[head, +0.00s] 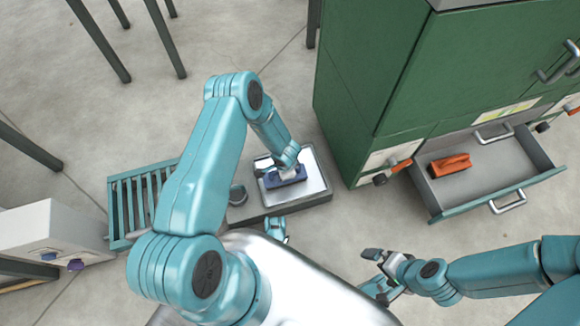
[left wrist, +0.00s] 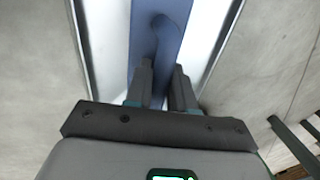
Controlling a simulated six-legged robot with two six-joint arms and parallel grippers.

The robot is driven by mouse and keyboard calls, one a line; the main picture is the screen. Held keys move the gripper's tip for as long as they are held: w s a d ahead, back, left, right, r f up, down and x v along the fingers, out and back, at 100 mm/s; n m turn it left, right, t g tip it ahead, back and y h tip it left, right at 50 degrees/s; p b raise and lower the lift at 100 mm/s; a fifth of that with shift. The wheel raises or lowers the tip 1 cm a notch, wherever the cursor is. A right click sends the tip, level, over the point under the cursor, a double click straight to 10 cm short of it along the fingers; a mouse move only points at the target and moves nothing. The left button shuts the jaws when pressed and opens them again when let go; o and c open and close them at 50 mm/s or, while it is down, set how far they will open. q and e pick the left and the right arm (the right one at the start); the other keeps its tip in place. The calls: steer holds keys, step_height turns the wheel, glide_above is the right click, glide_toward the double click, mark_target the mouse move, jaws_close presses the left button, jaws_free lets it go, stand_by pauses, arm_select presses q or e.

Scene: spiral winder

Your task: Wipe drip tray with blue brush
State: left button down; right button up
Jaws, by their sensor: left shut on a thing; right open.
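The drip tray (head: 317,188) is a shiny shallow metal tray with a raised rim, standing in the middle of the head view. The blue brush (head: 292,181) lies over the tray's inside, under my left arm. My left gripper is shut on the brush; its two dark fingers (left wrist: 163,68) are close together on the blue body (left wrist: 160,22) in the left wrist view. The tray's bright walls (left wrist: 93,45) run along both sides there. The brush's underside is hidden, so I cannot tell whether it touches the tray. My right gripper (head: 378,270) is open and empty, right of and nearer than the tray.
A green cabinet (head: 390,70) stands right of the tray. Its open drawer (head: 500,185) holds an orange object (head: 450,165). A white box (head: 50,235) stands far left.

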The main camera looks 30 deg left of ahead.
arm_select(q)
steer(key=shift+s+a+f, duration=0.1)
steer(key=shift+s+a, duration=0.25)
steer(key=shift+s, duration=0.2)
steer(key=shift+w+a, duration=0.55)
steer(key=shift+w+d+r+b, duration=0.1)
steer(key=shift+w+d+b, duration=0.05)
steer(key=shift+w+d, duration=0.5)
steer(key=shift+w+d+r+b, duration=0.15)
steer(key=shift+w+d, duration=0.25)
steer(key=shift+w, duration=0.3)
steer(key=shift+w+d+f+b, duration=0.25)
steer(key=shift+w+d+b, duration=0.25)
steer(key=shift+w+d, duration=0.45)
steer(key=shift+w+d+r, duration=0.1)
steer(key=shift+w+d, duration=0.05)
steer(key=shift+w, duration=0.15)
steer(key=shift+r, duration=0.15)
steer(key=shift+s+a+f+p, duration=0.2)
steer(key=shift+s+a+p, duration=0.2)
steer(key=shift+s+a, duration=0.75)
steer(key=shift+s+a+p, duration=0.2)
steer(key=shift+s+a, duration=0.3)
steer(key=shift+s, duration=0.2)
steer(key=shift+s+a+p, duration=0.2)
steer(key=shift+s+a, duration=0.3)
steer(key=shift+s, duration=0.2)
steer(key=shift+r, duration=0.15)
